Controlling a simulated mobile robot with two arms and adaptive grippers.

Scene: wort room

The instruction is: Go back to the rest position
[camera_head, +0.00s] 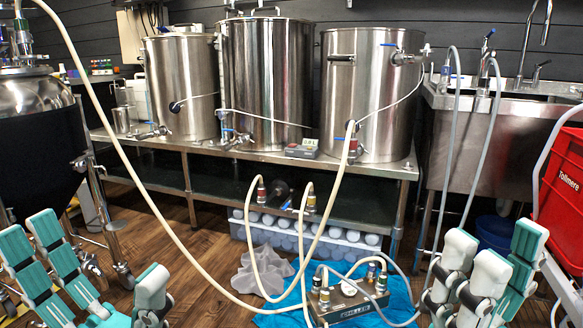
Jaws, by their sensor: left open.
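My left gripper (98,248) is at the lower left, in front of the floor. Its white and green fingers are spread apart with nothing between them. My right gripper (497,255) is at the lower right, with white finger backs and a green-padded finger close together in the picture. I see no object in it, but its angle hides how wide its jaws are. Both grippers are low in the view. Their wrists are cut off by the bottom edge.
A steel table (280,157) with several kettles (265,80) stands ahead. A chiller unit (345,300) with hoses lies on a blue cloth (400,312) between my grippers. A dark-jacketed steel vessel (35,130) is left; a sink (500,130) and red bin (562,185) are right.

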